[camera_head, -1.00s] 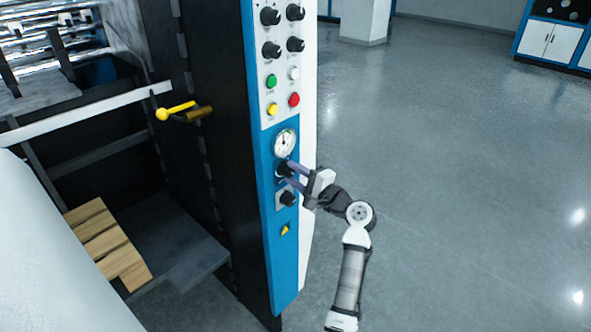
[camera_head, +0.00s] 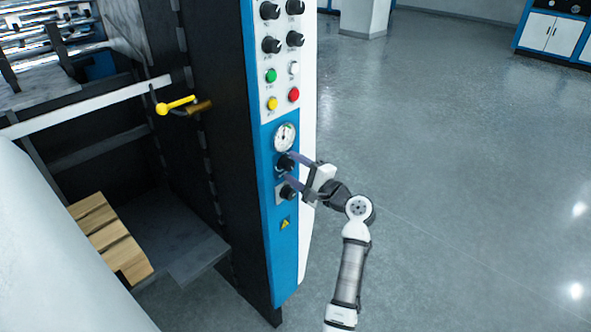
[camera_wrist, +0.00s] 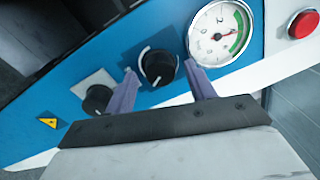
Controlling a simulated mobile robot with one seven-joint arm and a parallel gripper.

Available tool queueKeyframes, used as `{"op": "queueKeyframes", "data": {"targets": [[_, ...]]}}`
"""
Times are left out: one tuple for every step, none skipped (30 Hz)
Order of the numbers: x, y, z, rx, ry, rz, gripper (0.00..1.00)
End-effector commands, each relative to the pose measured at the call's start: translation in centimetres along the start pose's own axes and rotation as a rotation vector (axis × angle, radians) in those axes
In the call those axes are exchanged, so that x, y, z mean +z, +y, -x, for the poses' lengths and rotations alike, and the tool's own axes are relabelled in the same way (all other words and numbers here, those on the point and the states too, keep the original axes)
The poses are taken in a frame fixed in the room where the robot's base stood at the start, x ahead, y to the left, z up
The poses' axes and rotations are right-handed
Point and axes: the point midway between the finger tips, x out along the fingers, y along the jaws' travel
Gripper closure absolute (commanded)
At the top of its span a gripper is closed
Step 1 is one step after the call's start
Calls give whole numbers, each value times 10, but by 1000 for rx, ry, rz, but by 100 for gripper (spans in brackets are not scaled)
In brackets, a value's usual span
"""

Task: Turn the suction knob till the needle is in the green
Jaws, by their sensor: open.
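The suction gauge (camera_head: 285,137) is a white round dial on the blue panel, and it also shows in the wrist view (camera_wrist: 220,34) with a green arc on its right side. I cannot clearly tell where its needle points. The black knob (camera_head: 285,163) sits just below the gauge and shows in the wrist view (camera_wrist: 157,66) with a white arc mark around it. My gripper (camera_head: 287,166) is open, with one finger on each side of this knob; in the wrist view the fingers (camera_wrist: 163,76) stand apart from it, with gaps showing.
A second black knob (camera_head: 288,193) on a grey plate is just below, close to my lower finger. A red button (camera_head: 293,95), other buttons and several knobs are higher up. A yellow handle (camera_head: 178,105) sticks out at left. The floor at right is clear.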

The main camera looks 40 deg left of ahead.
Motion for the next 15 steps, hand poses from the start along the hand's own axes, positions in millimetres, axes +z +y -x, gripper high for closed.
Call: {"op": "queueKeyframes", "data": {"targets": [[0, 0, 0, 0, 0, 0, 45], [0, 0, 0, 0, 0, 0, 45], [0, 0, 1, 0, 0, 0, 45], [0, 0, 2, 0, 0, 1, 45], [0, 1, 3, 0, 0, 1, 45], [-1, 1, 7, -1, 1, 1, 45], [-1, 1, 10, -1, 2, 2, 45], [-2, 1, 15, -2, 3, 2, 45], [-2, 2, 21, -1, 3, 1, 45], [-2, 3, 27, -1, 3, 2, 45], [-2, 4, 34, -1, 5, 2, 45], [-2, 4, 43, -1, 4, 3, 45], [-2, 4, 50, -2, 4, 2, 45], [-2, 4, 57, -2, 5, 2, 45], [-2, 4, 66, -1, 4, 2, 45]]}}
